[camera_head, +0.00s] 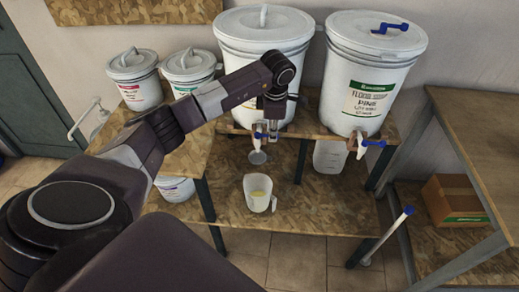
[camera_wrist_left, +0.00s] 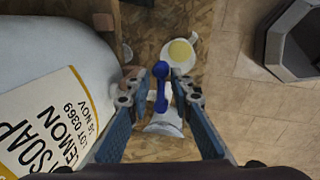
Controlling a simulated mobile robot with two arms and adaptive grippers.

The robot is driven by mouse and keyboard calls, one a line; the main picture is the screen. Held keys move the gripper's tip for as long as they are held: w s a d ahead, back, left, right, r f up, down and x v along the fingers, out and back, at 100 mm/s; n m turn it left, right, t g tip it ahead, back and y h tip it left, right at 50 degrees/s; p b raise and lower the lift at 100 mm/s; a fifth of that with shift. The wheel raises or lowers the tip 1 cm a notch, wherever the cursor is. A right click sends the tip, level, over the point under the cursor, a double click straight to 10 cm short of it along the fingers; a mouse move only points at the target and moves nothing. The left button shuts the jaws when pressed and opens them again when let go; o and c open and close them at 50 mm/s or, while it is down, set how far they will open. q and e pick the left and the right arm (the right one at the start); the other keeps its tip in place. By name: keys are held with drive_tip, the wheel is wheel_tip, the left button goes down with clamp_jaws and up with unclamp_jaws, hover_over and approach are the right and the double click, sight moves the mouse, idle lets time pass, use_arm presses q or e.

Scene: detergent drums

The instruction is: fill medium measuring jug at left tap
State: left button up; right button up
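The left drum (camera_head: 266,45) stands on the upper shelf; in the left wrist view its label (camera_wrist_left: 50,125) reads soap lemon. Its tap (camera_head: 257,140) has a blue handle (camera_wrist_left: 161,86). My left gripper (camera_head: 268,128) is at this tap. In the left wrist view its fingers (camera_wrist_left: 159,88) are apart, one on each side of the blue handle, with gaps showing. A white jug (camera_head: 258,193) stands upright on the lower shelf below the tap, with some yellow liquid inside; it also shows in the left wrist view (camera_wrist_left: 180,51). My right gripper is not in view.
The right drum (camera_head: 374,70) has a tap with a blue handle (camera_head: 375,143). A larger translucent container (camera_head: 331,156) stands below it. Two smaller white tubs (camera_head: 135,80) (camera_head: 190,70) stand at left. A wooden bench (camera_head: 485,130) and cardboard box (camera_head: 455,200) are at right.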

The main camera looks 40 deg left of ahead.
use_arm(q)
drive_tip(key=shift+o, duration=1.4)
drive_tip(key=shift+w+a+f, duration=0.1)
drive_tip(key=shift+w, duration=0.15)
drive_tip(key=shift+o, duration=0.4)
drive_tip(key=o, duration=0.3)
drive_tip(key=shift+o, duration=0.2)
